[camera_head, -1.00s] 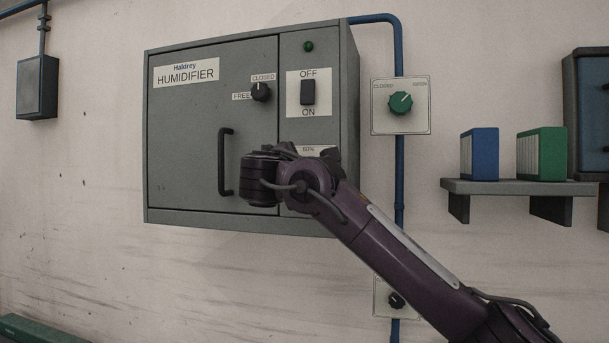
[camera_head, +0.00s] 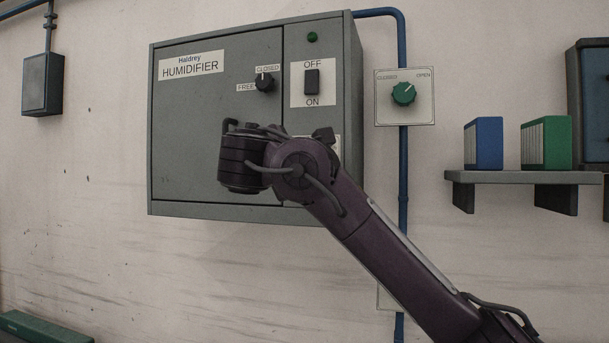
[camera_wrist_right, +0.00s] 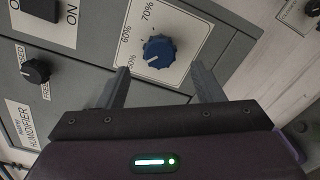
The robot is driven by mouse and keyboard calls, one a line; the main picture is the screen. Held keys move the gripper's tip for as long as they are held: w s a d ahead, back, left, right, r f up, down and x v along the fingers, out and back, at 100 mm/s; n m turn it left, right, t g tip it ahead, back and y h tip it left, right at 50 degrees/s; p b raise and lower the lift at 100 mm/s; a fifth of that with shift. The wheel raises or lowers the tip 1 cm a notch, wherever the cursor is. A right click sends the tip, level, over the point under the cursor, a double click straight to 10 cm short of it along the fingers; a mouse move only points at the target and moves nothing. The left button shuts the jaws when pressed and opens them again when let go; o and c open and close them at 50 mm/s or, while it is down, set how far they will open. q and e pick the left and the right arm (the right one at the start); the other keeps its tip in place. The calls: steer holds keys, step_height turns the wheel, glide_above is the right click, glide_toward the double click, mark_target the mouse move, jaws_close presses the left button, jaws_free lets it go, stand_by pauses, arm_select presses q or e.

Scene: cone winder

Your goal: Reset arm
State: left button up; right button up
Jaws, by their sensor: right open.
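My right arm (camera_head: 335,200) comes in from the lower right, its wrist in front of the grey humidifier cabinet (camera_head: 190,120). The wrist hides my right gripper in the head view. In the right wrist view, my right gripper (camera_wrist_right: 160,70) is open and empty. Its fingers point toward the blue dial (camera_wrist_right: 159,51) on the cabinet front, which appears between the fingertips and beyond them. The dial's white mark faces lower left, on the 50% side of its scale. My left gripper is not in view.
The cabinet's black latch knob (camera_head: 264,82), power switch (camera_head: 312,82) and green lamp (camera_head: 312,37) are unobstructed. A green valve knob (camera_head: 403,93) is on the wall to the right. A shelf (camera_head: 520,178) holds blue (camera_head: 489,143) and green (camera_head: 556,143) binders.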

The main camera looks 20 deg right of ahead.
steer(key=shift+v, duration=1.05)
